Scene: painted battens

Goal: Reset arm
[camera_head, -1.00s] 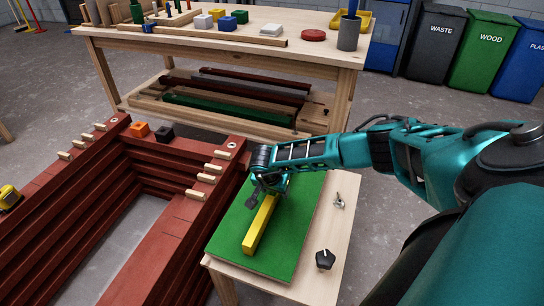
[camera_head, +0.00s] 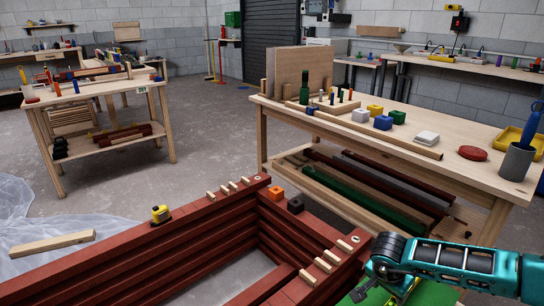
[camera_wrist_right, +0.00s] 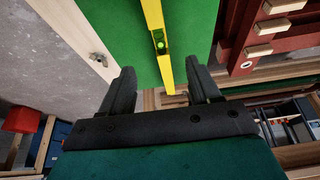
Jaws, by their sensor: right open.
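My right gripper (camera_head: 374,288) is at the lower right of the head view, over the green mat (camera_head: 432,293). In the right wrist view the jaws (camera_wrist_right: 163,84) are open, with one finger on each side and nothing held between them. A yellow spirit level (camera_wrist_right: 153,25) with a green vial lies on the green mat (camera_wrist_right: 100,22); its end shows between the fingertips. Whether the fingers touch it cannot be told. In the head view the arm hides most of the level. My left gripper is out of view.
A dark red timber frame (camera_head: 190,248) with small pale pegs stands left of my arm. An orange block (camera_head: 275,193) and a black block (camera_head: 295,205) sit on it. A workbench (camera_head: 400,150) with coloured blocks stands behind. Open floor (camera_head: 200,140) lies at left.

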